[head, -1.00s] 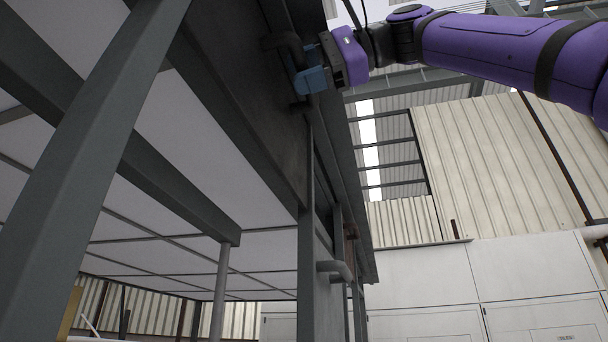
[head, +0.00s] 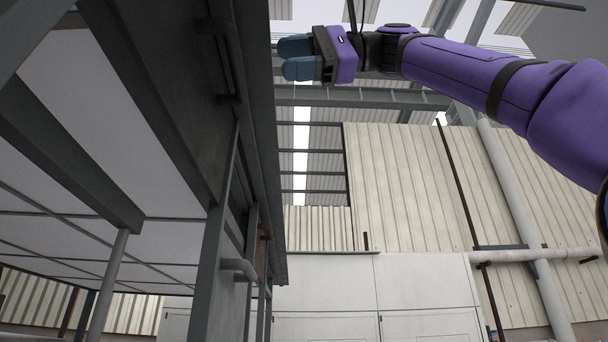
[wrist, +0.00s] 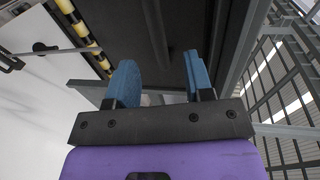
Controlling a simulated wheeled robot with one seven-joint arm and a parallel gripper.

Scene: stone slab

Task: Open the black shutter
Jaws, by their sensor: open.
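The black shutter (head: 172,75) is a dark raised panel at the upper left of the head view. A dark bar handle (head: 234,55) stands out along its edge. My gripper (head: 296,58) is to the right of the handle and apart from it. Its two blue fingers are spread and hold nothing. In the wrist view, my gripper (wrist: 161,78) points toward the dark shutter (wrist: 192,28), and a dark bar (wrist: 156,32) runs up between the fingers. How far the shutter is open cannot be told.
A grey frame post (head: 213,255) with a smaller pipe handle (head: 240,267) stands below the shutter. White cabinets (head: 375,295) and a corrugated wall (head: 410,185) are behind. A yellow-black striped bar (wrist: 85,35) shows in the wrist view. Space right of the frame looks clear.

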